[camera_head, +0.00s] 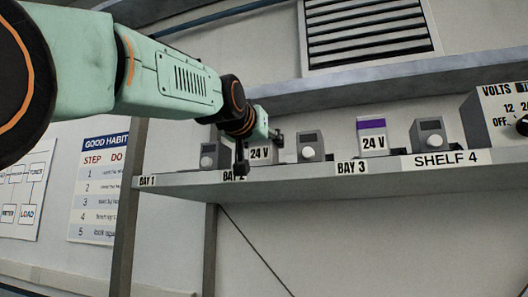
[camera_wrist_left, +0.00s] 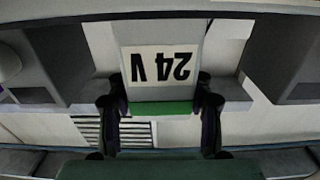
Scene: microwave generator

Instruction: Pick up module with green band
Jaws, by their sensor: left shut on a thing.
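The module with the green band (camera_wrist_left: 164,70) hangs upside down in the left wrist view, with its "24 V" label facing the camera and the green band near the fingertips. In the head view its "24 V" label (camera_head: 260,154) shows at bay 2. My left gripper (camera_head: 259,147) is shut on this module, one finger on each side; the fingers also show in the left wrist view (camera_wrist_left: 160,115). In the head view the gripper hides the green band. I cannot tell whether the module touches the shelf. My right gripper is not in view.
Shelf 4 (camera_head: 300,181) carries grey knob boxes (camera_head: 311,146) (camera_head: 429,137) close beside the modules. A 24 V module with a purple band (camera_head: 372,136) stands at bay 3. A voltmeter box (camera_head: 498,115) is at the far right. A vent (camera_head: 367,32) is above.

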